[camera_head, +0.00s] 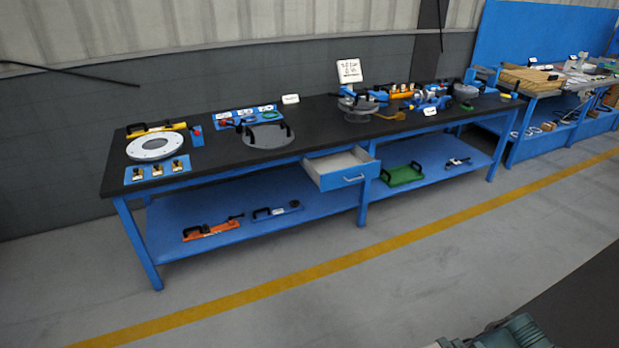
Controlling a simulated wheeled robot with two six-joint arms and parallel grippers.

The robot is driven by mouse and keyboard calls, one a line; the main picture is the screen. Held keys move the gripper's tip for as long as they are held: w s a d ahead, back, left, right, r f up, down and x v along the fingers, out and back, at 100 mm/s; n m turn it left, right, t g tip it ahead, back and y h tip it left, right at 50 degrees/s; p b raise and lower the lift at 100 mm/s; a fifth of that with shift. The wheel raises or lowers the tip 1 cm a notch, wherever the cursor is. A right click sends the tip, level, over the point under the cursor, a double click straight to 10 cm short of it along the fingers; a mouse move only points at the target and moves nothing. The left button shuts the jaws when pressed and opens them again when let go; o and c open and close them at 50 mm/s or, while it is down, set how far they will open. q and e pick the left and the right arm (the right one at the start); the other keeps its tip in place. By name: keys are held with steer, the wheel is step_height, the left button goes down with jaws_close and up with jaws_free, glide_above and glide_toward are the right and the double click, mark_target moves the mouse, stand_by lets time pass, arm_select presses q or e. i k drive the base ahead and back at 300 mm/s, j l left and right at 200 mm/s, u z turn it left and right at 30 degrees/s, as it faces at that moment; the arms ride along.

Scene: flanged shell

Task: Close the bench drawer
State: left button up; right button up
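The bench drawer (353,176) is pulled open from under the bench's black top (221,159). It has a blue front with a pale handle, and its light inside shows and looks empty. It sticks out toward the floor side of the bench, near the middle. Neither of my grippers shows in this view, and nothing touches the drawer.
The blue bench leg (364,205) stands just under the drawer. Tools and a green tray (403,174) lie on the lower shelf (290,218). A second bench (543,92) stands at the right.

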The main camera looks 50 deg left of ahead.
mark_target(338, 162)
steer(key=u, duration=1.5)
steer(key=i+u, duration=0.15)
steer(key=i, duration=0.35)
steer(key=i+l+u, duration=0.1)
steer(key=i, duration=0.4)
steer(key=i+l+u, duration=0.15)
steer(key=i, duration=0.35)
